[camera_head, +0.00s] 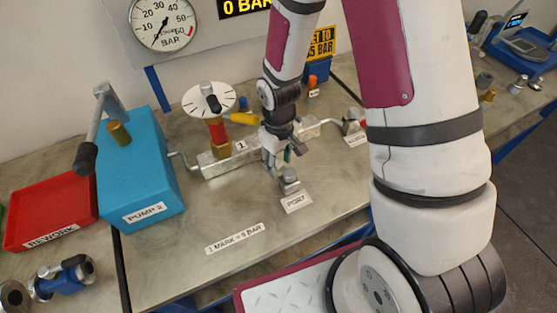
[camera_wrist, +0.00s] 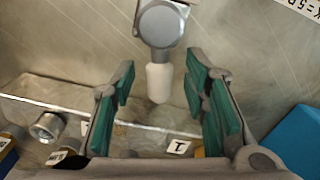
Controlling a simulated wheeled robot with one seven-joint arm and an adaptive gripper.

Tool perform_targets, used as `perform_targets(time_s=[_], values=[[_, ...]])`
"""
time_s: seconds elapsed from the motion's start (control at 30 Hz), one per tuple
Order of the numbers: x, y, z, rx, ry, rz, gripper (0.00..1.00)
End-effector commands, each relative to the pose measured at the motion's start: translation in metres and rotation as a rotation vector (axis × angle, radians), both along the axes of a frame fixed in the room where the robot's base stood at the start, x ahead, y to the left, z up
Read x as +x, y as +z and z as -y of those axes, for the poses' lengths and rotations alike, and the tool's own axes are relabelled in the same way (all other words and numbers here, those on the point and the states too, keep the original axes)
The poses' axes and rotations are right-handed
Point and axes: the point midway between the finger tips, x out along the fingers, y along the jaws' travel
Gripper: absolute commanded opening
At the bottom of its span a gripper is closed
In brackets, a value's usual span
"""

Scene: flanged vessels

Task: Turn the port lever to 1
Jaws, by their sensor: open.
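The port lever is a round grey hub (camera_wrist: 162,24) with a short pale handle (camera_wrist: 158,84) that points down the wrist view. In the head view its fitting (camera_head: 289,183) stands behind the PORT label (camera_head: 297,202), partly hidden by my gripper. My gripper (camera_head: 283,152) is over the lever. In the wrist view my gripper (camera_wrist: 159,75) is open, with a green-padded finger on each side of the handle and visible gaps between. A plate marked 1 (camera_head: 241,145) lies on the grey manifold; it shows below the handle in the wrist view (camera_wrist: 178,146).
A blue pump (camera_head: 140,170) labelled PUMP 2 stands left, beside a red REWORK tray (camera_head: 50,213). A white dial (camera_head: 209,99) on a red column and a yellow handle (camera_head: 244,118) stand behind the manifold (camera_head: 225,163). The bench front is mostly clear. A gauge (camera_head: 163,24) hangs behind.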

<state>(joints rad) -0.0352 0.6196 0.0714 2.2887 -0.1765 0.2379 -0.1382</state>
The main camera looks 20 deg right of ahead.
Motion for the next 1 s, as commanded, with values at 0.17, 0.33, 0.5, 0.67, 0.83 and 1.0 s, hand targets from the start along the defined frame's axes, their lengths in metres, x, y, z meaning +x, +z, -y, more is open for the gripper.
perform_targets(time_s=[0.17, 0.33, 0.5, 0.67, 0.83, 1.0], values=[[0.001, 0.016, 0.000, 0.001, -0.001, 0.004, 0.41], [0.002, 0.047, 0.000, 0.001, -0.001, 0.007, 0.41], [0.001, 0.080, 0.000, 0.001, -0.001, 0.006, 0.41], [0.001, 0.104, 0.000, 0.000, 0.000, 0.004, 0.41], [0.000, 0.117, 0.000, 0.000, 0.000, 0.002, 0.41], [0.000, 0.119, 0.000, 0.000, 0.001, 0.000, 0.41]])
